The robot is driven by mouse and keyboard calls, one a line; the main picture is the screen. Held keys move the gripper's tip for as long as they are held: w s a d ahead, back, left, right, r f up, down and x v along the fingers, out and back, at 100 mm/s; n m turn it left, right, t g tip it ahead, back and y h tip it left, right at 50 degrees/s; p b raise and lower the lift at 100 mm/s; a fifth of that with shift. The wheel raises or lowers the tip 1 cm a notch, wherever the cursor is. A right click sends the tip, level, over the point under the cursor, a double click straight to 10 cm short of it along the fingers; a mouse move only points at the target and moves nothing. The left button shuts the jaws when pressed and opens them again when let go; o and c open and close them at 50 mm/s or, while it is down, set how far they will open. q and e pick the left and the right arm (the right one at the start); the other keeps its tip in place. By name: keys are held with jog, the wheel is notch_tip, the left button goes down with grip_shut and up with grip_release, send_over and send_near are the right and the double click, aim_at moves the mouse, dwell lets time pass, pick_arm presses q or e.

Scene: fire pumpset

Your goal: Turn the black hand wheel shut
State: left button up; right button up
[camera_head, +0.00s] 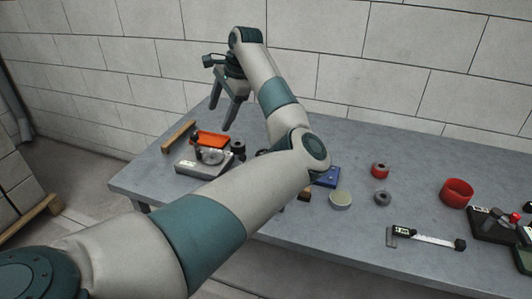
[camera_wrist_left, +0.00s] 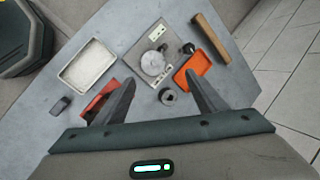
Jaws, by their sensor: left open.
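A grey metal plate fixture (camera_wrist_left: 138,47) with a round silver part (camera_wrist_left: 152,63) shows in the left wrist view; in the head view the fixture (camera_head: 190,168) stands at the table's left end. A small black wheel-like part (camera_wrist_left: 189,48) sits at the plate's edge and looks like the hand wheel. A separate dark ring-shaped part (camera_wrist_left: 167,97) lies beside the plate; I cannot tell its role. My left gripper (camera_head: 222,118) is open and empty, raised above the fixture, fingers pointing down. Its fingertips (camera_wrist_left: 160,78) appear on both sides of the fixture's lower edge. My right gripper is out of view.
An orange tray (camera_wrist_left: 193,75) and wooden bar (camera_wrist_left: 212,38) lie close to the fixture. A pale tray (camera_wrist_left: 88,66) is opposite. A red ring (camera_head: 380,170), red cup (camera_head: 457,192) and caliper-like tool (camera_head: 427,239) lie rightward. My left arm hides part of the table (camera_head: 330,246).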

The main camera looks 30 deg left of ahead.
pick_arm(q)
jog(key=w+d+r+h, duration=0.1)
jog(key=d+r+h, duration=0.1)
jog(key=d+r, duration=0.2)
jog(key=w+d+r+m+h+b, duration=0.1)
jog(key=d+r, duration=0.3)
jog(key=d, duration=0.6)
jog(key=shift+w+d+t+h+b, duration=0.15)
jog(key=shift+w+t+h+b, duration=0.2)
jog(key=shift+w+h, duration=0.4)
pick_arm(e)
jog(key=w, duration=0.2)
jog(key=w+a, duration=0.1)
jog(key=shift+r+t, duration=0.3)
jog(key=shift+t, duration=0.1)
pick_arm(q)
jog(key=shift+s+f, duration=0.15)
notch_tip(320, 180, down, 14)
jog(key=p, duration=0.2)
jog(key=shift+p, duration=0.35)
notch_tip(320, 180, down, 2)
jog(key=shift+f, duration=0.65)
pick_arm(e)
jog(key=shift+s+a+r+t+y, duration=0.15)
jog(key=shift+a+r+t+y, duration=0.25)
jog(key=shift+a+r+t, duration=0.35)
pick_arm(q)
jog(key=shift+c, duration=0.6)
jog(key=c, duration=1)
